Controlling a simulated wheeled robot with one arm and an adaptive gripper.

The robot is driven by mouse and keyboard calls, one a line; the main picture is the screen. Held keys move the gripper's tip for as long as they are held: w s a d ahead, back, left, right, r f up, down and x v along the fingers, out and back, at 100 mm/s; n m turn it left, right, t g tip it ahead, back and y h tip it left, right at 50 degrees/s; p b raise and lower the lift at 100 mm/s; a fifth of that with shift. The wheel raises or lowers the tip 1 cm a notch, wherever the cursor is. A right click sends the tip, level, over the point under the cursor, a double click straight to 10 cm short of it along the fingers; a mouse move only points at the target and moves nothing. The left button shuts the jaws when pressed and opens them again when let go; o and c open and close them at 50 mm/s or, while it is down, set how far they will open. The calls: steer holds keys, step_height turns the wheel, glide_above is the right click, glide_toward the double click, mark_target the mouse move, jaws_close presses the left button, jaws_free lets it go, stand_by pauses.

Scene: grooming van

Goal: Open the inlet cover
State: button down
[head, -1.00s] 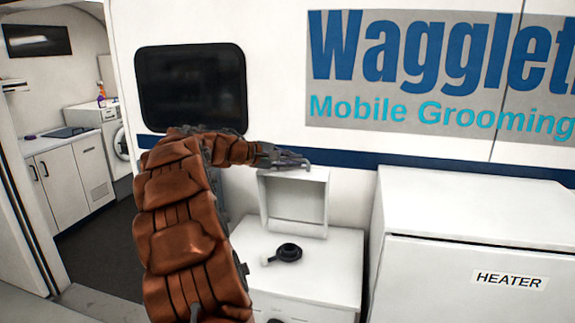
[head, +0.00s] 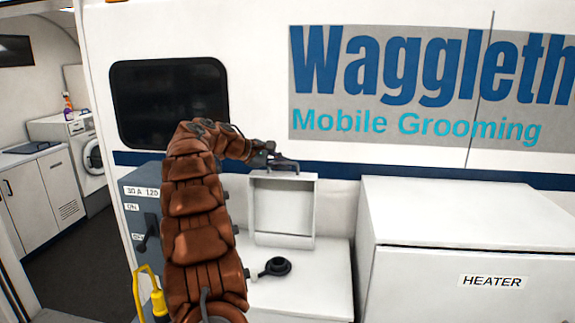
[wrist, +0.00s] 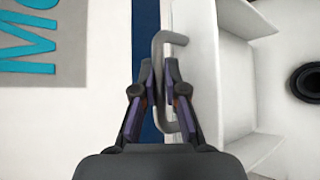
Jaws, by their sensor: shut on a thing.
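The inlet cover (head: 252,212) is a white, hollow, square lid. It stands upright at the back of a low white cabinet, its open inside facing out. It also shows in the wrist view (wrist: 234,80). A grey bent handle (wrist: 160,60) lies along its top edge. My gripper (head: 283,164) is at that edge, and in the wrist view its fingers (wrist: 160,88) are shut around the handle's bar. A black round inlet fitting (head: 277,266) lies on the cabinet top in front of the cover; part of it shows in the wrist view (wrist: 309,82).
A white heater box (head: 460,230) stands to the right. A grey electrical box (head: 143,200) with a lever and a yellow piece (head: 152,296) are at the left, partly behind my arm. A doorway to the van's interior is at far left. The van wall stands close behind.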

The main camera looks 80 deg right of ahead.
steer(key=shift+w+d, duration=0.1)
steer(key=shift+d, duration=0.15)
stand_by(0.3)
steer(key=c, duration=1.5)
jaws_free()
steer(key=shift+w, duration=0.1)
steer(key=o, duration=0.3)
steer(key=v, duration=1.2)
